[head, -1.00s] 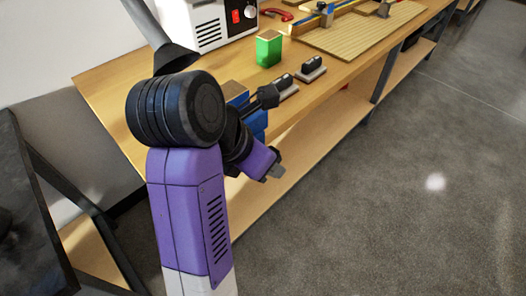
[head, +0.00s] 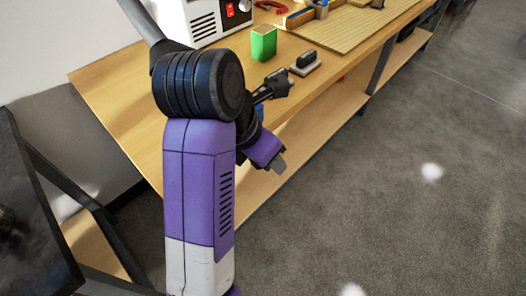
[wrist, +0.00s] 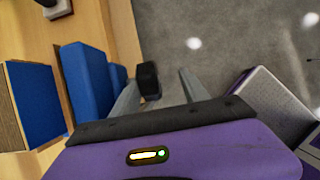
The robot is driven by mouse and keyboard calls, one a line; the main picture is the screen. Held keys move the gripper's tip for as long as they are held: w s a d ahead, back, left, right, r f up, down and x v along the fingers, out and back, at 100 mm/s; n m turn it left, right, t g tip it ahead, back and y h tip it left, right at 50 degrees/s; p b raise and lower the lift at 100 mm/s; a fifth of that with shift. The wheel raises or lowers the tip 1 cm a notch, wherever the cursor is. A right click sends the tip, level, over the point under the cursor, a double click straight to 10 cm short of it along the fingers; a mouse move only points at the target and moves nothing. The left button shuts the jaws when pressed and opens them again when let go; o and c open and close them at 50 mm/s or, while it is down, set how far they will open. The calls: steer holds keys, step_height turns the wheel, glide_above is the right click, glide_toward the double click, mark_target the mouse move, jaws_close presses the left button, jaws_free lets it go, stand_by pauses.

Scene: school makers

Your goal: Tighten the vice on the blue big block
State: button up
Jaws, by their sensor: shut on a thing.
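In the wrist view, the blue big block (wrist: 36,100) has a blue face and a wood-coloured side, at the far left. The blue vice (wrist: 88,82) stands just right of it; I cannot tell whether its jaw touches the block. The vice's black handle (wrist: 148,80) lies between my fingers, and my gripper (wrist: 160,92) is shut on it. In the head view, my gripper (head: 280,165) points down at the bench's front edge.
The wooden bench (head: 110,85) carries a green block (head: 264,43), a black-handled sanding block (head: 306,63), a white machine (head: 205,22) and a slatted board (head: 350,35). A lower shelf (head: 290,150) runs beneath. Open grey floor (head: 400,200) lies to the right.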

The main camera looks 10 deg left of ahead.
steer(key=shift+d, duration=0.25)
steer(key=p+v, duration=0.1)
steer(key=v, duration=0.7)
steer(key=shift+w+a, duration=0.1)
steer(key=shift+a, duration=0.1)
